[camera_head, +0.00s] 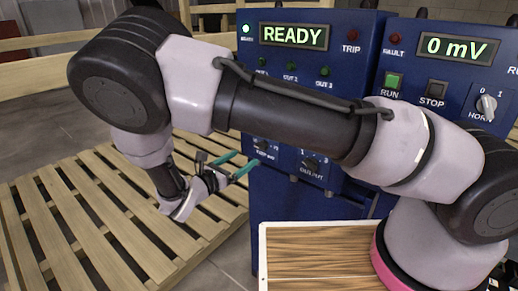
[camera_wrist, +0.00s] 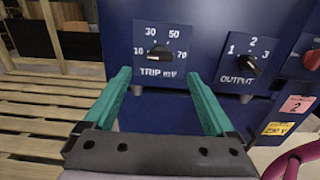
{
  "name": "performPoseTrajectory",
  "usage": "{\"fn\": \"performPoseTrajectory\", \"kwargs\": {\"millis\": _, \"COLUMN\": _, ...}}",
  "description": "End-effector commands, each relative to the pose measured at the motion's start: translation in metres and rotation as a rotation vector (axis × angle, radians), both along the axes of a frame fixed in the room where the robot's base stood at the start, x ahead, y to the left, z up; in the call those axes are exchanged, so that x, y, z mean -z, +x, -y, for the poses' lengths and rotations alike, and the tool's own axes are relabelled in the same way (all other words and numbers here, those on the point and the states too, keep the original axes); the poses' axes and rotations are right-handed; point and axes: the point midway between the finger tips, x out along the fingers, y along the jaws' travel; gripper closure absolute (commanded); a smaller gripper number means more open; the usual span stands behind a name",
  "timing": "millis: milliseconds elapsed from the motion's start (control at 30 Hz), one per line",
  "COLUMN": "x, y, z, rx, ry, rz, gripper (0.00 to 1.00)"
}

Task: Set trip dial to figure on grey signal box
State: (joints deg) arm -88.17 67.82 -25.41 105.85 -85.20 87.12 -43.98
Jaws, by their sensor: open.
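The trip dial (camera_wrist: 160,52) is a small dark knob on a blue panel, labelled TRIP mV, with figures 10, 30, 50 and 70 around it. Its light mark seems to point left, near 10. It also shows small in the head view (camera_head: 262,146), just past my fingertips. My gripper (camera_head: 249,158) is open and empty, its teal fingers pointing at the panel. In the wrist view the fingertips (camera_wrist: 159,73) lie below and either side of the dial, apart from it. I see no grey signal box in either view.
An OUTPUT dial (camera_wrist: 251,65) marked 1, 2, 3 is right of the trip dial. The blue cabinet (camera_head: 345,40) shows READY; the blue unit beside it (camera_head: 445,85) shows 0 mV. A wooden pallet (camera_head: 75,225) lies left. My arm crosses before the cabinet.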

Motion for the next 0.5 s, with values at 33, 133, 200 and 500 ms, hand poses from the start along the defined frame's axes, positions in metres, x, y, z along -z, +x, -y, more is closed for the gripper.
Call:
{"fn": "performPoseTrajectory", "kwargs": {"millis": 33, "x": 0.0, "y": 0.008, "z": 0.008, "rx": 0.006, "ry": -0.001, "rz": -0.001, "gripper": 0.1}}
{"fn": "performPoseTrajectory", "kwargs": {"millis": 133, "x": -0.001, "y": 0.024, "z": 0.02, "rx": 0.006, "ry": 0.0, "rz": 0.0, "gripper": 0.1}}
{"fn": "performPoseTrajectory", "kwargs": {"millis": 200, "x": -0.001, "y": 0.035, "z": 0.028, "rx": 0.006, "ry": 0.001, "rz": 0.001, "gripper": 0.1}}
{"fn": "performPoseTrajectory", "kwargs": {"millis": 500, "x": 0.0, "y": 0.065, "z": 0.051, "rx": 0.003, "ry": 0.003, "rz": 0.0, "gripper": 0.1}}
